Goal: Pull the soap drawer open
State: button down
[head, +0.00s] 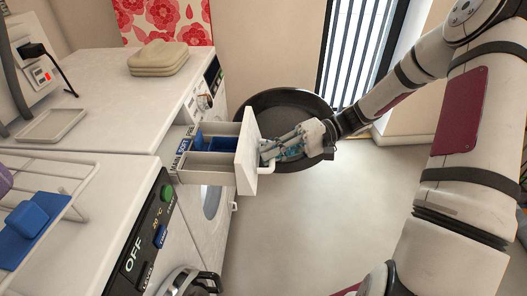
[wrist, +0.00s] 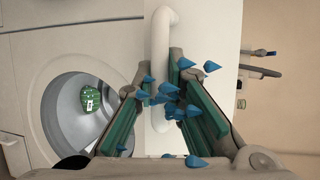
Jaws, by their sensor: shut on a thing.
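The soap drawer (head: 246,150) stands pulled out of the white washing machine, its compartments showing, one blue inside. A white bar handle (wrist: 162,45) runs along its front. My gripper (head: 270,152) is shut on this handle from the right, in front of the drawer. In the wrist view my gripper's green-padded fingers (wrist: 160,78) lie on either side of the handle. Several small blue cones (wrist: 170,95) show around the fingers; what they are I cannot tell.
A round glass door (wrist: 85,105) with something green behind it is left of the handle. A dark round basin (head: 285,103) is on the floor behind my gripper. Folded cloths (head: 158,57) lie on the machine. The floor (head: 330,220) at front right is clear.

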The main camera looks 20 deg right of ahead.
jog(key=c, duration=1.6)
grip_release()
jog(key=shift+c, duration=0.2)
jog(key=shift+d, duration=0.15)
jog(key=v, duration=1.1)
jog(key=shift+d, duration=0.4)
jog(key=shift+a+r, duration=0.1)
